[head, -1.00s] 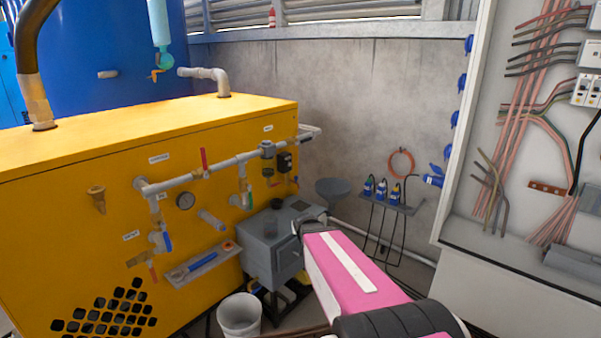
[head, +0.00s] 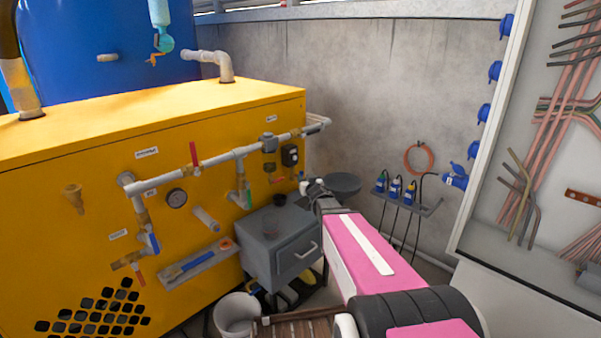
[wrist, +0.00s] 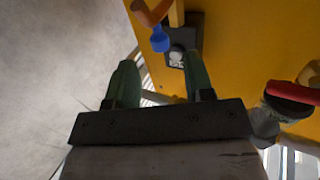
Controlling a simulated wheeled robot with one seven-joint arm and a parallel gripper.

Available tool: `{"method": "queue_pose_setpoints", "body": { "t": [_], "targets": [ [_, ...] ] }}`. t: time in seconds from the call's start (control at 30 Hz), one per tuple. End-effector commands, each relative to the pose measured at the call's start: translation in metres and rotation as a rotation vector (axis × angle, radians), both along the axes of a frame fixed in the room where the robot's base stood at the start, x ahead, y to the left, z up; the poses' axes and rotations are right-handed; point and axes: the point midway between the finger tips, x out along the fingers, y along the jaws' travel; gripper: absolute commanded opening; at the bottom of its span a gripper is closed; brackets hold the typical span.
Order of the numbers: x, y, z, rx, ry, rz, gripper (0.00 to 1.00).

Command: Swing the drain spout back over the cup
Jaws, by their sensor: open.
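On the yellow machine, a small copper-coloured pipe (head: 278,180), which looks like the drain spout, hangs below the valve and black box (head: 290,155). My gripper (head: 312,184) is just right of these fittings, open and empty. In the wrist view its two green fingers (wrist: 160,75) are apart. Beyond them are a copper-coloured part (wrist: 150,14) with a blue end (wrist: 160,39) and the black box (wrist: 190,30). The cup is not identifiable there.
The grey cabinet (head: 295,255) stands under the fittings. A red handle (wrist: 292,93) shows at the wrist view's right. A white bucket (head: 237,312) stands on the floor. The concrete wall (head: 370,90) is behind.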

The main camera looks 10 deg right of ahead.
Motion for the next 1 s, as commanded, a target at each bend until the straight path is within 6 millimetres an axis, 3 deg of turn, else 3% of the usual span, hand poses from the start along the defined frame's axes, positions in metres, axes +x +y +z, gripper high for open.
{"method": "queue_pose_setpoints", "body": {
  "t": [0.2,0.4,0.77,0.9,0.93,1.0],
  "targets": [
    [0.044,0.007,-0.002,0.000,0.001,0.000,0.48],
    [0.070,0.011,-0.001,0.000,0.001,-0.001,0.48],
    [0.076,0.012,0.000,0.000,0.001,-0.002,0.48],
    [0.076,0.012,0.000,0.000,0.001,-0.001,0.06],
    [0.076,0.012,0.000,0.000,0.001,-0.001,0.00],
    [0.076,0.012,0.000,0.000,0.001,-0.001,0.00]
  ]
}}
